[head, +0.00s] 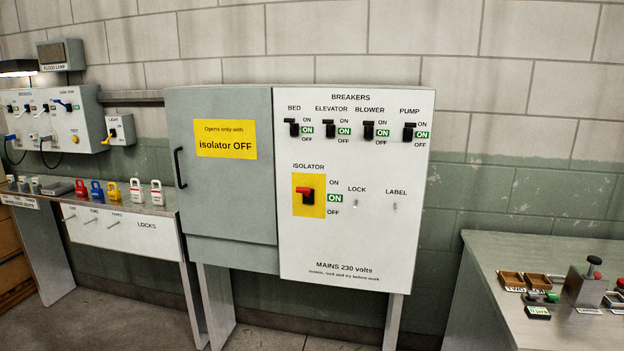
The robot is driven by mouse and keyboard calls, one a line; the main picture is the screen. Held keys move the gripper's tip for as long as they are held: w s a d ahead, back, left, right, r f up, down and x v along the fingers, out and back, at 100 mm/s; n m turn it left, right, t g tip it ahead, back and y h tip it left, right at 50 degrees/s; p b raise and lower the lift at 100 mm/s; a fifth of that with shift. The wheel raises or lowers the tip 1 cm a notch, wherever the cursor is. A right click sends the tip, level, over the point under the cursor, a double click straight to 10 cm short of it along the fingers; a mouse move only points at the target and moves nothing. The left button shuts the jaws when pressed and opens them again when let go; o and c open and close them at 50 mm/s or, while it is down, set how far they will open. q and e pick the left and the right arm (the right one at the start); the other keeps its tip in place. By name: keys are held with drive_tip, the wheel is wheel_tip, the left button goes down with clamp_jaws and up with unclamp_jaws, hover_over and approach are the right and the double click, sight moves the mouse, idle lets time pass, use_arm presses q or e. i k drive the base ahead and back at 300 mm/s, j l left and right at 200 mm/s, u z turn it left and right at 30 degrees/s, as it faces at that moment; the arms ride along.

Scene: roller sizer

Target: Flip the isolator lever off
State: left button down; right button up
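The isolator lever (306,190) is red and black and sits on a yellow plate (311,207) on the white breaker panel (360,240). Its red handle is at the upper end of the switch, towards the ON mark. A green ON label (335,198) shows beside it, between the printed words ON and OFF. Neither of my grippers is in the head view.
Several black breaker levers (368,130) with green ON labels line the panel top. A grey cabinet door (222,190) with a black handle (179,167) is at left. Colored padlocks (135,190) stand on a shelf further left. A grey bench (500,300) stands at right.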

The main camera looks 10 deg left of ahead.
sight(306, 190)
drive_tip(key=i, duration=1.35)
drive_tip(key=z, duration=0.1)
